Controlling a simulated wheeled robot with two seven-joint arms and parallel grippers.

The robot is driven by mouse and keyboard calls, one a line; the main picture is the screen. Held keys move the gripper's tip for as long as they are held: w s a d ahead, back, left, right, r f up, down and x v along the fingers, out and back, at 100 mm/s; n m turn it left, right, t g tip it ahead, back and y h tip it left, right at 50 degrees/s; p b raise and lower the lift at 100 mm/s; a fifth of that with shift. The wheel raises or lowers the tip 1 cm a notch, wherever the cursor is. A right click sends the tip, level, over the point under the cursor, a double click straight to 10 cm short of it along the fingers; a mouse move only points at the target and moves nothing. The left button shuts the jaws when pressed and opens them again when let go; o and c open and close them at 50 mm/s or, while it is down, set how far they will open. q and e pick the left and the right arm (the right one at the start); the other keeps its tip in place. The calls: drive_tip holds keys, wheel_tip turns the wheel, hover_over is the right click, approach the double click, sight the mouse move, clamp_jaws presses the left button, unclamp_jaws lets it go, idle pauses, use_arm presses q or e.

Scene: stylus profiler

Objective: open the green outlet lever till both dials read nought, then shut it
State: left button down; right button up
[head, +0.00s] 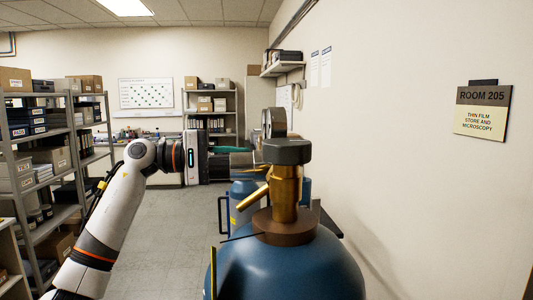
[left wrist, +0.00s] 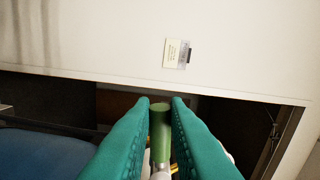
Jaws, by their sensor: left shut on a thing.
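The green outlet lever (left wrist: 160,135) stands between the two teal fingers of my left gripper (left wrist: 162,104) in the left wrist view. The fingers are shut on it. In the head view my left gripper (head: 250,153) reaches in from the left to the brass valve (head: 285,187) on the blue cylinder (head: 290,268); the lever is hidden there. A round dial (head: 273,123) shows nearly edge-on above the grey fitting (head: 287,151), so no reading can be seen. I cannot make out a second dial. My right gripper is not in view.
A second blue cylinder (head: 243,199) stands behind the valve. The white wall (head: 400,170) runs close along the right side. Loaded shelves (head: 45,160) line the left. The grey floor (head: 170,235) between is clear.

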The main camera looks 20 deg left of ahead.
use_arm(q)
drive_tip(key=s+d+f+n, duration=0.3)
drive_tip(key=s+f+n, duration=0.2)
drive_tip(key=n, duration=1.1)
drive_tip(key=c, duration=1.3)
unclamp_jaws()
drive_tip(key=shift+c, duration=0.2)
drive_tip(key=shift+w, duration=0.15)
drive_tip(key=shift+c, duration=0.3)
drive_tip(key=shift+a, duration=0.1)
drive_tip(key=b+v, duration=0.4)
drive_tip(key=v, duration=0.3)
